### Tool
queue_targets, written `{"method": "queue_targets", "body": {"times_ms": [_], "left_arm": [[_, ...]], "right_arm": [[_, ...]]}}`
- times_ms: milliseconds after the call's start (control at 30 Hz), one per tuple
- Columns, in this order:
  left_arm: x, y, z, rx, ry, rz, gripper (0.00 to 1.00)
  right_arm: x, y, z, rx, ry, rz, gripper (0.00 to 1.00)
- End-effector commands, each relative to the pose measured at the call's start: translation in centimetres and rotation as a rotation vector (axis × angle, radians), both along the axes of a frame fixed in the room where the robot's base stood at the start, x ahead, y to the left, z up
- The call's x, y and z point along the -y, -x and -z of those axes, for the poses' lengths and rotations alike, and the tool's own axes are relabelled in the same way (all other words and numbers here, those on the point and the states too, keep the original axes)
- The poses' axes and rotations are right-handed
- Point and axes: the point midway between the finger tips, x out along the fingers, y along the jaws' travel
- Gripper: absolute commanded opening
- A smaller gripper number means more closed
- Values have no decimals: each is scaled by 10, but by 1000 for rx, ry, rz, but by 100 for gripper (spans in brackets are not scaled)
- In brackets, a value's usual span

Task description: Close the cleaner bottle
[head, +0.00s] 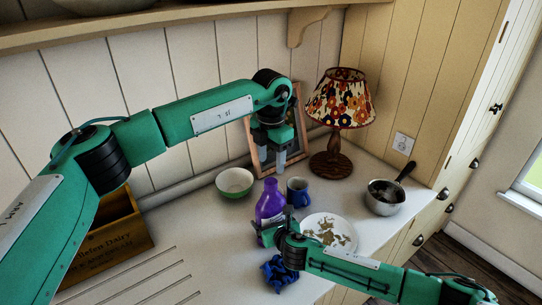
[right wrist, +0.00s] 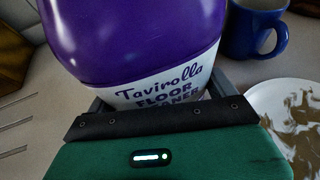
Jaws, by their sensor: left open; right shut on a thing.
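The cleaner bottle (head: 270,198) is purple and stands upright on the white counter, left of a blue mug. My right gripper (head: 268,230) is shut around the lower part of the bottle; the jaws show at both sides of the label in the right wrist view (right wrist: 160,105). My left gripper (head: 281,165) points down, open, just above and slightly right of the bottle's top. I cannot make out a separate cap, nor whether the bottle's mouth is covered.
A blue mug (head: 297,191) and a dirty plate (head: 343,231) are close on the right. A green bowl (head: 234,182), picture frame (head: 262,150) and lamp (head: 331,165) stand behind. A pan (head: 384,203) is farther right, a wooden crate (head: 110,250) left, a blue crumpled item (head: 278,273) in front.

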Motion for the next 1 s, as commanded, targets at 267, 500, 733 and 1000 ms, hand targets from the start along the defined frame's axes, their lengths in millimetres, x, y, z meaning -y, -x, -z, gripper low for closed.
{"method": "queue_targets", "body": {"times_ms": [267, 500, 733, 1000], "left_arm": [[0, 0, -5, 0, 0, -256, 52], [0, 0, -5, 0, 0, -297, 52], [0, 0, -4, -1, 0, -295, 52], [-1, 0, 26, -2, -2, -294, 52]], "right_arm": [[0, 0, 0, 0, -1, 0, 23], [0, 0, 0, 0, -1, 0, 23], [0, 0, 0, 0, -1, 0, 23], [0, 0, 0, 0, -1, 0, 23]]}}
